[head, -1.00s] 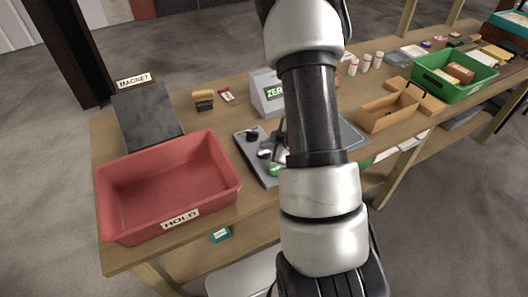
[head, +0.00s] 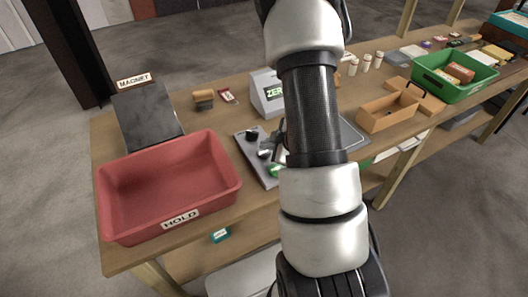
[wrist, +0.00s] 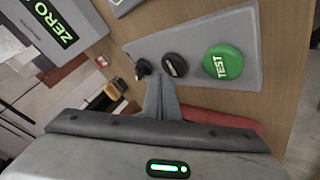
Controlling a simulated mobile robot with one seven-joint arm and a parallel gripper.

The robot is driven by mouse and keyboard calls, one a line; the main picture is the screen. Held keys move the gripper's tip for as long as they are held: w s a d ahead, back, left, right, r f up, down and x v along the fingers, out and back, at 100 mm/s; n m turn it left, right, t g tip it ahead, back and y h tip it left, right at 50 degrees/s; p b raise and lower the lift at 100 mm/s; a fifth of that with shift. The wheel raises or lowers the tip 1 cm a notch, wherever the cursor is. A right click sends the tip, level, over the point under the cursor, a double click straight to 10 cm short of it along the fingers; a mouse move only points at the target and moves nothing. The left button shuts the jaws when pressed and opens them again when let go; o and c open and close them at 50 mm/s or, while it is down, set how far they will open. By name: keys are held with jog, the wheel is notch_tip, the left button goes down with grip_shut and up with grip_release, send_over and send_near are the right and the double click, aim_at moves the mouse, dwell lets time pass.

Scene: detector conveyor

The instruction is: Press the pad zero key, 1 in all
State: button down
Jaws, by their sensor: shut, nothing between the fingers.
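A grey key pad (head: 268,179) lies on the wooden bench, partly hidden by my arm. It also shows in the wrist view (wrist: 198,40), with a black knob (wrist: 143,68), a round black key (wrist: 175,65) with a small white label I cannot read clearly, and a large green TEST button (wrist: 222,62). The black key is likely the zero key. My gripper (wrist: 162,82) is shut and empty; its fingertips appear beside the black key, between it and the knob. I cannot tell whether they touch the pad. In the head view my gripper is largely hidden by my arm.
A grey display box (head: 267,95) reading ZERO stands behind the pad. A red HOLD bin (head: 170,185) and a dark MAGNET plate (head: 146,115) are at left. An open cardboard box (head: 386,113) and green crate (head: 455,78) are at right.

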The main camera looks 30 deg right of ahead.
aim_at(267, 154)
jog(key=shift+f+b, duration=0.4)
jog(key=shift+f, duration=0.05)
jog(key=shift+f+b, duration=0.4)
dwell(0.5)
dwell(0.3)
jog(key=shift+r+p, duration=0.6)
jog(key=shift+r, duration=0.25)
jog(key=shift+r, duration=0.1)
jog(key=shift+r+p, duration=1.95)
jog(key=shift+r, duration=0.45)
